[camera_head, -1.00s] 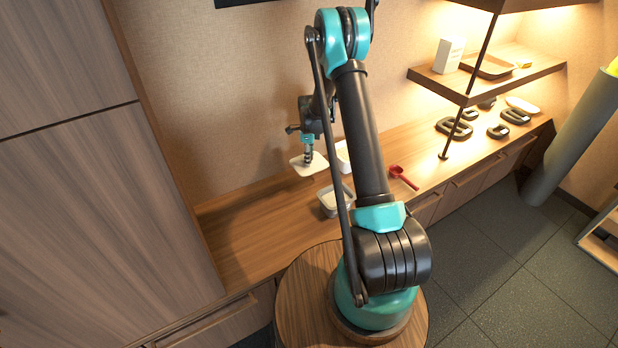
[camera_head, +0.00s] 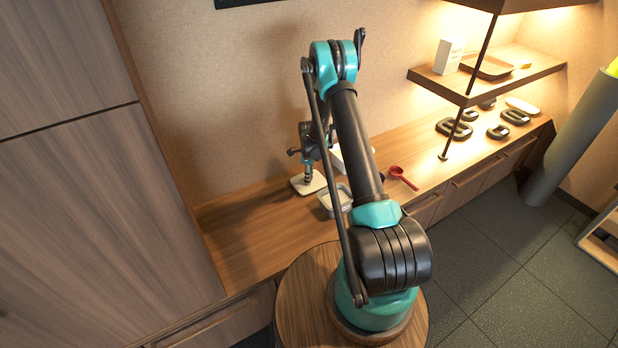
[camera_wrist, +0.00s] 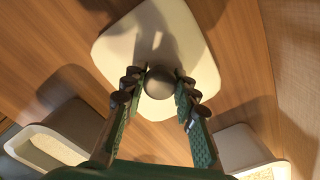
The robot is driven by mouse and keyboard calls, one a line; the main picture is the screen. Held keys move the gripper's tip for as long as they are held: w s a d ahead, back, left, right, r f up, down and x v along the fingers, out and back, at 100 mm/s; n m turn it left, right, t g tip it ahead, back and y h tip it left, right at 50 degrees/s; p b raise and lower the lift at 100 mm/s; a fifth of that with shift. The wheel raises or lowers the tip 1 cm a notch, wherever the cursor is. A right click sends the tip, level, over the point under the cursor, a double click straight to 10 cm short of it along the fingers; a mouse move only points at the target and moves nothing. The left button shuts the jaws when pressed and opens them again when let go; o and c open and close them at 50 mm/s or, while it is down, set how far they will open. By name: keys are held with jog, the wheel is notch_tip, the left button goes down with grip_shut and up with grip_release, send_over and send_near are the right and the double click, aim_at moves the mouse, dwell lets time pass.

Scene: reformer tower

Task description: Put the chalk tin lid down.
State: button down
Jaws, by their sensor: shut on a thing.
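The chalk tin lid is a cream, rounded-square plate with a dark round knob. In the head view the lid (camera_head: 301,186) lies level at the counter, left of the open tin; I cannot tell for sure whether it touches the wood. In the wrist view the lid (camera_wrist: 145,45) fills the upper middle. My gripper (camera_wrist: 160,88) has its fingers closed on the lid's knob from both sides; the gripper (camera_head: 308,178) also shows in the head view above the lid. The open tin (camera_head: 325,203) stands just right of the lid, with a pale inside.
A second white container (camera_head: 340,158) stands behind the tin, partly hidden by my arm. A red scoop (camera_head: 403,178) lies to the right. Several dark ring-shaped pieces (camera_head: 453,128) lie under the shelf (camera_head: 530,75). The counter to the left (camera_head: 245,225) is clear.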

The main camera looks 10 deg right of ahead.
jog(key=c, duration=1.2)
grip_release()
jog(key=shift+f, duration=0.1)
jog(key=s+d+r+n+t, duration=0.1)
jog(key=s+r+n, duration=0.25)
jog(key=r, duration=0.85)
jog(key=s+r+n, duration=0.2)
jog(key=s+r, duration=0.2)
jog(key=r, duration=0.7)
jog(key=s+d+r+n+t, duration=0.1)
jog(key=s+r+n, duration=0.35)
jog(key=s, duration=0.55)
jog(key=s+d+r+n+t, duration=0.15)
jog(key=s+r+n, duration=0.35)
jog(key=s, duration=0.5)
jog(key=s+n, duration=0.2)
jog(key=s, duration=0.1)
jog(key=s+f+n, duration=0.1)
jog(key=s+n, duration=0.2)
jog(key=s, duration=0.1)
jog(key=s+f+n, duration=0.1)
jog(key=s+n, duration=0.1)
jog(key=s, duration=0.1)
jog(key=shift+s+d+f+t, duration=0.2)
jog(key=shift+s+d+t, duration=0.1)
jog(key=shift+t, duration=0.05)
